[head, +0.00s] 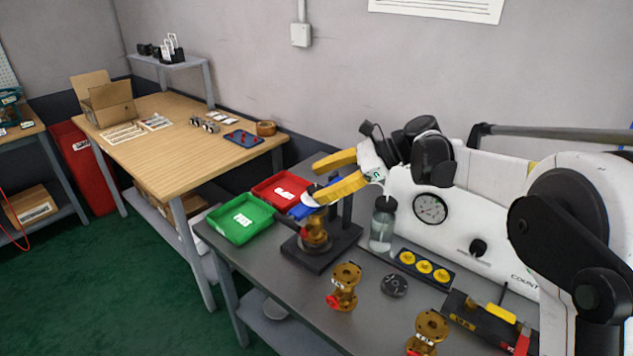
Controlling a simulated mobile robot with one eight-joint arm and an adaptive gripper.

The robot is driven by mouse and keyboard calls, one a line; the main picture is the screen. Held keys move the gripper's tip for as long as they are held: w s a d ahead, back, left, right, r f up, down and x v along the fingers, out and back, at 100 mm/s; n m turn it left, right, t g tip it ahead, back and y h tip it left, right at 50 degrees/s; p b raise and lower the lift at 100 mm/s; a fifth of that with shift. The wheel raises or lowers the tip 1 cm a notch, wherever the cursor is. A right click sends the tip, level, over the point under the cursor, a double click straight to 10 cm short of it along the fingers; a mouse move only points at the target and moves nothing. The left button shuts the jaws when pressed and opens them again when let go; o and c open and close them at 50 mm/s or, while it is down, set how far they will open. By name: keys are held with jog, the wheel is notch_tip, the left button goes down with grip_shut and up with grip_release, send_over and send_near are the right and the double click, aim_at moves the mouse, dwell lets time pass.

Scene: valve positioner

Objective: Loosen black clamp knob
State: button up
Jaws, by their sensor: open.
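A brass valve (315,232) stands upright in a black clamp stand (345,240) on the grey bench. I cannot clearly make out the black clamp knob; the yellow fingers cover part of the stand's top. My gripper (314,182) has two yellow fingers spread apart, pointing left at the top of the stand. The lower finger overlaps the valve's top in the picture, and I cannot tell whether it touches. A blue part and a pale disc show beside the lower fingertip. Nothing is seen held between the fingers.
Green tray (240,219) and red tray (284,190) lie left of the stand. A clear bottle (382,226) stands close on its right. Two loose brass valves (344,287) (428,333) stand in front. A white gauge panel (455,215) bounds the right.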

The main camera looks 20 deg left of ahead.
aim_at(317, 187)
jog(key=s+d+f+n+t+h+p, duration=0.1)
jog(key=d+f+n+t+h, duration=0.15)
jog(key=f+h, duration=0.35)
jog(key=d+f+n+t+h, duration=0.1)
jog(key=d+f+n+h, duration=0.1)
jog(key=d+f+h, duration=0.35)
jog(key=w+a+r+n+t+h+p, duration=0.1)
jog(key=w+a+r+t+h, duration=0.1)
jog(key=r+t+h, duration=0.3)
jog(key=w+a+r+n+t+h, duration=0.1)
jog(key=a+r+n+t+h, duration=0.15)
jog(key=r+t+h, duration=0.2)
jog(key=s+a+f+m+t+h, duration=0.25)
jog(key=s+a+m, duration=0.2)
jog(key=a, duration=0.85)
jog(key=shift+n+t, duration=0.25)
jog(key=shift+n, duration=0.1)
jog(key=b+x, duration=0.1)
jog(key=x, duration=0.2)
jog(key=b+x, duration=0.1)
jog(key=x, duration=0.3)
jog(key=f+b+x, duration=0.1)
jog(key=x, duration=0.2)
jog(key=shift+s+d, duration=0.1)
jog(key=shift+d, duration=0.25)
jog(key=shift+c, duration=0.6)
jog(key=c, duration=1.1)
